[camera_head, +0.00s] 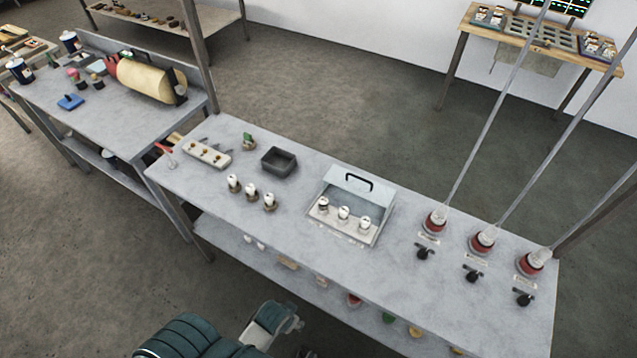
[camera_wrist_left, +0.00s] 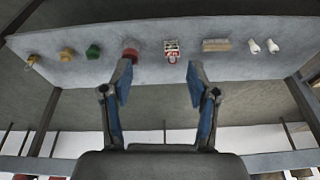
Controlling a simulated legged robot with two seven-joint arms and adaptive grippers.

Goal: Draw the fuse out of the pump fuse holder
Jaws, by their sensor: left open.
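My right gripper is not in view.
A dark open tray (camera_head: 278,161) and a pale strip with knobs (camera_head: 207,154) lie behind left on the bench (camera_head: 310,270). Red-and-white cups (camera_head: 436,221) with tall rods stand at right. The lower shelf (camera_wrist_left: 225,71) holds several small items, including a beige block (camera_wrist_left: 216,45).

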